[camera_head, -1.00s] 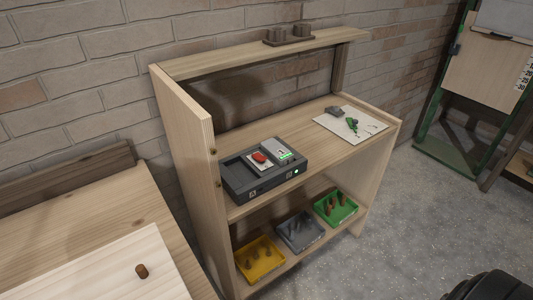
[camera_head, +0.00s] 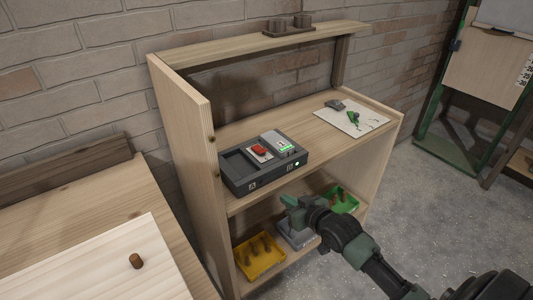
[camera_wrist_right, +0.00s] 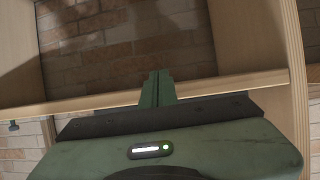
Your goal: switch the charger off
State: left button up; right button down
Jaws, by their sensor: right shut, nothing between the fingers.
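The charger (camera_head: 263,164) is a dark box on the upper shelf of the wooden unit. It has a red switch (camera_head: 259,149) on a pale plate near its middle, a grey block with a green-lit display (camera_head: 279,143) on its right, and a small green light on its front. Its left bay looks empty. My right gripper (camera_head: 286,203) is in front of the unit, below and to the right of the charger, apart from it. In the right wrist view its green fingers (camera_wrist_right: 158,88) are together with nothing between them; the charger does not show there. My left gripper is not in view.
Yellow (camera_head: 260,258), grey (camera_head: 293,238) and green (camera_head: 343,199) trays stand on the lower shelf, the grey partly behind my right arm. A white sheet (camera_head: 352,118) with small parts lies right of the charger. A top board (camera_head: 250,50) overhangs behind. A wooden table is at left.

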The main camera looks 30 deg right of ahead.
jog(key=w+r+t+y, duration=0.1)
jog(key=w+r+t, duration=0.2)
jog(key=r, duration=1.3)
jog(key=shift+r+n+t+y, duration=0.25)
jog(key=shift+n+t+y, duration=0.05)
jog(key=shift+n+y, duration=0.1)
jog(key=p, duration=0.1)
send_over(267, 160)
jog(key=w, duration=0.2)
jog(key=shift+a+f, duration=0.1)
jog(key=shift+f, duration=0.25)
jog(key=f, duration=0.1)
jog(key=s+f, duration=0.1)
jog(key=f, duration=0.1)
jog(key=shift+s+p, duration=0.2)
jog(key=shift+p, duration=0.1)
jog(key=shift+s+f, duration=0.2)
jog(key=shift+f, duration=0.2)
